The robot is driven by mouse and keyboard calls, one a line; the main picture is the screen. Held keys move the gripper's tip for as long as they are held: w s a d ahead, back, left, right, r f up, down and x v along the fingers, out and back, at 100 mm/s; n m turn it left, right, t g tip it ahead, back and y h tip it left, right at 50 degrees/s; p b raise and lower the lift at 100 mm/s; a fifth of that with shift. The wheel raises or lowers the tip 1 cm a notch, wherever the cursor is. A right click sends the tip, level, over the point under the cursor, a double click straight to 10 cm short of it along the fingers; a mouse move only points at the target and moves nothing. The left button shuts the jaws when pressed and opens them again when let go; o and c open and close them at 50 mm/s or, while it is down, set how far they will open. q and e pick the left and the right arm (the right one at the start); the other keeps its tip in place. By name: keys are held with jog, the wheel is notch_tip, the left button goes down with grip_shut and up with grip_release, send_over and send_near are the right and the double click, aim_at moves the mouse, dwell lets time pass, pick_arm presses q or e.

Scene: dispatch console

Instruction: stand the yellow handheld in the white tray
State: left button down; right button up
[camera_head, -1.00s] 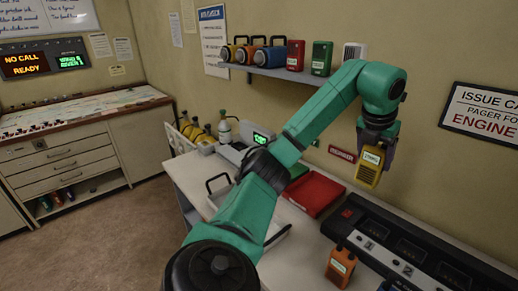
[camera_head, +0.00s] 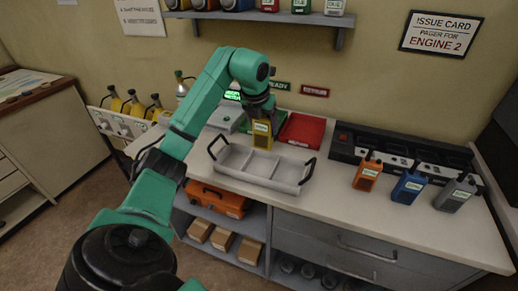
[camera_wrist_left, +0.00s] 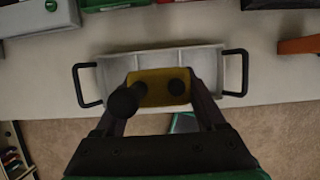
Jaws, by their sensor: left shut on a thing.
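The yellow handheld (camera_head: 262,134) hangs upright in my left gripper (camera_head: 261,115), which is shut on its top end. It is above the back edge of the white tray (camera_head: 262,183); whether it touches the tray I cannot tell. The tray has black side handles and compartments that look empty. In the left wrist view the handheld (camera_wrist_left: 158,88) is between the two fingers (camera_wrist_left: 160,92), seen from above over the tray's middle (camera_wrist_left: 118,50). My right gripper is not in view.
A red tray (camera_head: 302,130) and a green one lie behind the white tray. To the right, orange (camera_head: 368,172), blue (camera_head: 408,184) and grey (camera_head: 455,193) handhelds stand before a black charger bank (camera_head: 400,150). The front right counter is clear.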

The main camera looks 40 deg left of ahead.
aim_at(259, 149)
pick_arm(q)
jog(key=f, duration=0.4)
jog(key=s+a+f, duration=0.1)
jog(key=f, duration=0.1)
jog(key=shift+s+p, duration=0.1)
jog(key=shift+p, duration=0.3)
jog(key=f, duration=0.3)
jog(key=shift+w+d+f+p, duration=0.25)
jog(key=shift+f+p, duration=0.1)
jog(key=shift+f, duration=0.05)
jog(key=shift+a, duration=0.1)
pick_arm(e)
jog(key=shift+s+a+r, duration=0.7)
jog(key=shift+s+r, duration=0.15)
pick_arm(q)
jog(key=shift+s+f, duration=0.1)
jog(key=shift+f, duration=0.05)
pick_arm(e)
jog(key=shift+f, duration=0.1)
pick_arm(q)
jog(key=shift+c, duration=1.9)
grip_release()
jog(key=shift+f, duration=0.1)
jog(key=o, duration=0.4)
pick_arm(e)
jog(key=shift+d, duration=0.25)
